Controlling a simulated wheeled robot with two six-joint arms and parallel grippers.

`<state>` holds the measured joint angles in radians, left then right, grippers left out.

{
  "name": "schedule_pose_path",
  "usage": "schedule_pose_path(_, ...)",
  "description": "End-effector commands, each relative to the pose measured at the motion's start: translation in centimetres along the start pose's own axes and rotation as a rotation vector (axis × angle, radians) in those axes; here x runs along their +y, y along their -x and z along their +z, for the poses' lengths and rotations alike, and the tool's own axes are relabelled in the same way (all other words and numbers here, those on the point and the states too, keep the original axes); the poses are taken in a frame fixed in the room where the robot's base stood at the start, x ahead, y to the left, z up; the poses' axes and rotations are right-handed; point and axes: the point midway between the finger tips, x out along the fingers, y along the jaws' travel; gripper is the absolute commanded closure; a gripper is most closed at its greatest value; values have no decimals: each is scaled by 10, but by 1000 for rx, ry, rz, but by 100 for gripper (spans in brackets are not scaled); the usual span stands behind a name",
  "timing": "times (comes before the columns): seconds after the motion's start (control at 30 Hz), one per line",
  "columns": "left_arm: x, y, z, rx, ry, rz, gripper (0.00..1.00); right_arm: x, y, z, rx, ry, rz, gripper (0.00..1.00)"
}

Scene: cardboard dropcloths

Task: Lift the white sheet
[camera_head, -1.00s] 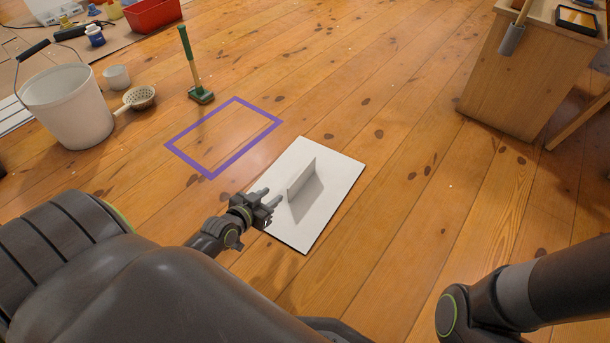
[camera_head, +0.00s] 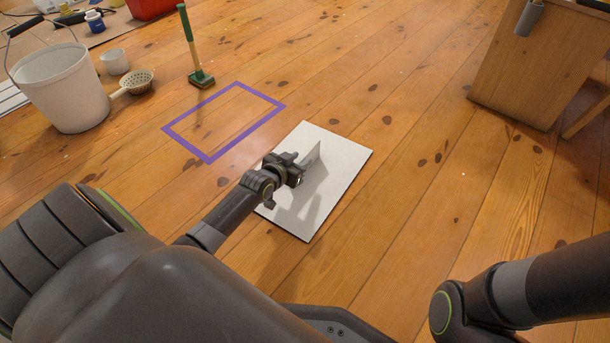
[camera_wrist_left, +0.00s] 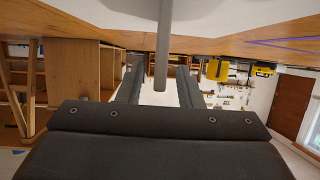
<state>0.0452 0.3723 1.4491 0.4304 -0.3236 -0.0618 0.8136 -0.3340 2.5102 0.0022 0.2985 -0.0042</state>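The white sheet (camera_head: 345,155) lies flat on the wooden floor in the head view. A thin upright plate (camera_head: 313,157) stands on it and casts a shadow. My left gripper (camera_head: 297,168) is over the sheet at the near end of this plate. In the left wrist view, which is upside down, the sheet (camera_wrist_left: 225,10) is at the top. There the plate (camera_wrist_left: 163,45) shows edge-on between my two open fingers, with a gap on each side. My right gripper is out of view.
A purple outlined rectangle (camera_head: 182,138) is on the floor left of the sheet. A wooden cabinet (camera_head: 530,75) is at the upper right. The floor right of the sheet is clear.

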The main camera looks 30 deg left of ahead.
Motion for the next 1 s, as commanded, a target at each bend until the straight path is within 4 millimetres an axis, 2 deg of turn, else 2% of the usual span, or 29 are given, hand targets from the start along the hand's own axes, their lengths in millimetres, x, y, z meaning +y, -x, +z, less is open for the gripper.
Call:
schedule_pose_path(0.03, 0, -6, 3, 1, 0, 0, 67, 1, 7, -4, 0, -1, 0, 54)
schedule_pose_path(0.13, 0, -12, 1, 1, 0, 0, 67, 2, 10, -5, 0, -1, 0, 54)
schedule_pose_path(0.43, 0, -13, 0, -1, 0, 0, 67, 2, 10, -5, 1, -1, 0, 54)
schedule_pose_path(0.7, 0, -13, 0, 0, 0, 0, 100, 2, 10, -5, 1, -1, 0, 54)
schedule_pose_path(1.0, 0, -13, 0, 1, 0, 0, 100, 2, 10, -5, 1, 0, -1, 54)
